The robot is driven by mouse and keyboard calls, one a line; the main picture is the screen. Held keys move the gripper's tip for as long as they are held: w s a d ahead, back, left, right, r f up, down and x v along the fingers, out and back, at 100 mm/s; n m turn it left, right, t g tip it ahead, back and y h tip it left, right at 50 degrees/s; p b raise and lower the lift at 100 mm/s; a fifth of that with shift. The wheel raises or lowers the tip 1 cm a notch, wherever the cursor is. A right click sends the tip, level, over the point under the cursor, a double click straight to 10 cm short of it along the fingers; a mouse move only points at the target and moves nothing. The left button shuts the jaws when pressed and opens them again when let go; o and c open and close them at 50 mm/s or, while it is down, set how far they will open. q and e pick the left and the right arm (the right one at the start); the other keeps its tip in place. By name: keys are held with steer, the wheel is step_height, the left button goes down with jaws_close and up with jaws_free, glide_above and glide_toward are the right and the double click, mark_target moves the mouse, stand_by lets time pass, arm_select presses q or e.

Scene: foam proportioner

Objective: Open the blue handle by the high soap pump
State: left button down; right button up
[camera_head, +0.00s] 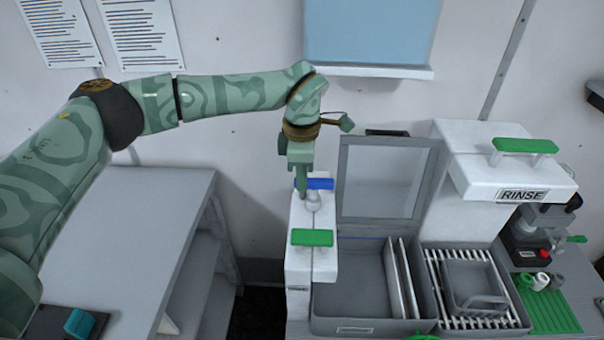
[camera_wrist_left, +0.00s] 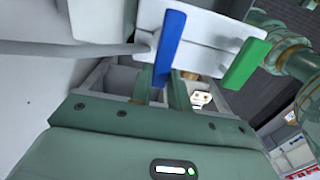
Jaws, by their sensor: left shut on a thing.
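The blue handle (camera_head: 320,184) sits on top of the narrow white pump unit (camera_head: 299,262), toward its back, in the head view. My left gripper (camera_head: 302,190) reaches down onto it from above, at its left end. In the left wrist view the blue handle (camera_wrist_left: 169,48) stands as a long bar, its lower end between the fingers of my left gripper (camera_wrist_left: 164,92). The gripper is shut on it. The fingers hide part of the handle's end. My right gripper does not show in the head view.
A green handle (camera_head: 312,237) sits in front on the same unit. To the right are a grey basin with a raised clear lid (camera_head: 384,180) and a white RINSE unit (camera_head: 500,165). A grey table (camera_head: 130,235) stands left, with a gap between.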

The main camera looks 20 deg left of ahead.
arm_select(q)
steer(key=shift+s+r+n+p, duration=0.15)
steer(key=shift+n+p, duration=0.3)
steer(key=shift+n, duration=0.55)
steer(key=shift+s+d+n+p, duration=0.1)
steer(key=shift+s+n+p, duration=0.1)
steer(key=shift+n, duration=0.4)
steer(key=shift+s+d+n+p, duration=0.1)
steer(key=shift+n+p, duration=0.05)
steer(key=shift+n, duration=0.45)
steer(key=n, duration=0.4)
steer(key=shift+s+d+n, duration=0.25)
steer(key=shift+d+n, duration=0.05)
steer(key=shift+d, duration=0.1)
steer(key=n, duration=0.2)
steer(key=d+n, duration=0.1)
steer(key=n, duration=0.1)
steer(key=shift+s+n, duration=0.15)
steer(key=shift+n, duration=0.15)
steer(key=shift+d+n, duration=0.25)
steer(key=shift+n, duration=0.85)
steer(key=shift+d+n, duration=0.2)
steer(key=shift+n, duration=0.9)
steer(key=c, duration=1.3)
jaws_free()
